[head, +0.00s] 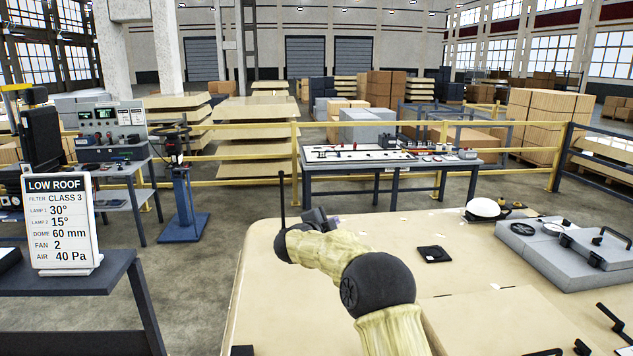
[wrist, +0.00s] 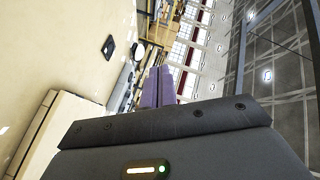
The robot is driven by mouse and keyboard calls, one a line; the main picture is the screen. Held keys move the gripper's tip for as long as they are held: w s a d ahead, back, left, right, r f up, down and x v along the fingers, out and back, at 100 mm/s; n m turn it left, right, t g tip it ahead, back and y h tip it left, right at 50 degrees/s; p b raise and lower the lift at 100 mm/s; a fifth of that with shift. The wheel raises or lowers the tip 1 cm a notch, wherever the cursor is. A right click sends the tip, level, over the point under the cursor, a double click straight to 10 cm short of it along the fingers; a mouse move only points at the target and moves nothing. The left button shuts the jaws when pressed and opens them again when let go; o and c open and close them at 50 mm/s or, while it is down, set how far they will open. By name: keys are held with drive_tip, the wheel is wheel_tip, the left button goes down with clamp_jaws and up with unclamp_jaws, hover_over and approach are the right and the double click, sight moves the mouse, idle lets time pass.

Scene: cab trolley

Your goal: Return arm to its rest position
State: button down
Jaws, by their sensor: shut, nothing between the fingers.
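My arm (head: 380,285), in a pale yellow cover with dark joints, reaches up from the bottom of the head view over the beige panel (head: 270,300). My gripper (head: 332,221) is partly hidden behind the wrist near the panel's far edge. In the wrist view its two purple fingers (wrist: 158,88) are together with nothing between them. The wrist camera is tilted, with the panel at the left and the windows and roof at the right.
On the panel are a black square piece (head: 434,254), a white dome (head: 484,208) and a grey unit with handles (head: 570,245). A low-roof sign (head: 62,222) stands on a dark table at the left. A workbench (head: 390,160) stands behind, before a yellow railing.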

drive_tip(key=s+d+f+n+g+y, duration=0.2)
drive_tip(key=s+f+n, duration=0.3)
drive_tip(key=s, duration=1)
drive_tip(key=s+d+f+n+g+y, duration=0.3)
drive_tip(key=s+d+f+n+g, duration=0.2)
drive_tip(key=s, duration=1)
drive_tip(key=s+d+f+n+g+y, duration=0.3)
drive_tip(key=s+n, duration=0.5)
drive_tip(key=s, duration=0.7)
wheel_tip(320, 180, down, 2)
drive_tip(key=shift+s+d+g, duration=0.35)
drive_tip(key=shift+d+g, duration=0.05)
drive_tip(key=shift+g, duration=0.2)
drive_tip(key=shift+w+d, duration=0.1)
